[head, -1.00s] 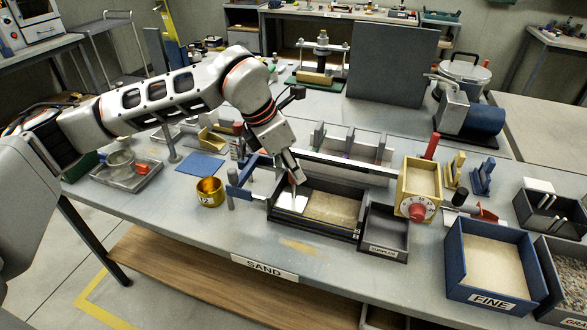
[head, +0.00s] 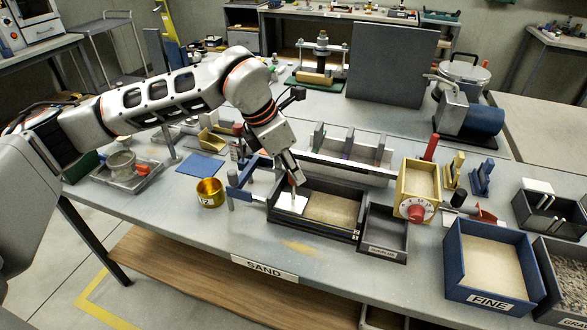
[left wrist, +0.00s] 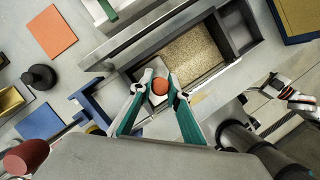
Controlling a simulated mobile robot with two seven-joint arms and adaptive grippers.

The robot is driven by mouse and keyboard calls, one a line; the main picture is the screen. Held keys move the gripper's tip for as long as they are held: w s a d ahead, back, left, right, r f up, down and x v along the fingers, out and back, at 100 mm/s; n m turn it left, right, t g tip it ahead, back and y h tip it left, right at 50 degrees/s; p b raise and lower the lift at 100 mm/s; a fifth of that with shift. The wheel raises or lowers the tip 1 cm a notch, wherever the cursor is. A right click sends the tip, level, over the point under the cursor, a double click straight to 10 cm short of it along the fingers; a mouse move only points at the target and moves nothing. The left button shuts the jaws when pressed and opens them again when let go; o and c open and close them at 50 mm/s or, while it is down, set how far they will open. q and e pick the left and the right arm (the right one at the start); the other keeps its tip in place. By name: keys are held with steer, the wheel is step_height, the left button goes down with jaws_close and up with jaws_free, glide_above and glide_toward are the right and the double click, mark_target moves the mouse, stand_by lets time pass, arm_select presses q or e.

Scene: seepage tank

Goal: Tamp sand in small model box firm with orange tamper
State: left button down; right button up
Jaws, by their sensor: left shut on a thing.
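The small dark model box (head: 312,230) stands at the front of the table. Pale sand (head: 333,208) covers its middle and right part in the head view. A light plate (head: 288,204) shows at its left end. My left gripper (head: 294,184) reaches down over that end. In the left wrist view its green-sided fingers (left wrist: 160,90) are shut on the round orange knob of the tamper (left wrist: 160,84). A pale part shows around the knob. The tamper's underside is hidden, so I cannot tell if it touches the sand.
A dark tray (head: 384,235) adjoins the box on the right. A yellow sand hopper (head: 418,180) with a red dial stands beyond it. A blue clamp-like frame (head: 240,185) and a brass cup (head: 210,192) stand left. A blue FINE bin (head: 492,290) stands at right.

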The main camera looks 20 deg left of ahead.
arm_select(q)
step_height(320, 180, up, 6)
steer(key=p, duration=0.2)
steer(key=shift+f+p, duration=0.15)
steer(key=shift+p, duration=0.25)
arm_select(e)
steer(key=r, duration=0.4)
steer(key=shift+w+r, duration=0.1)
steer(key=shift+w, duration=0.25)
steer(key=shift+f, duration=0.2)
arm_select(q)
steer(key=shift+w, duration=0.1)
arm_select(e)
steer(key=shift+s, duration=0.1)
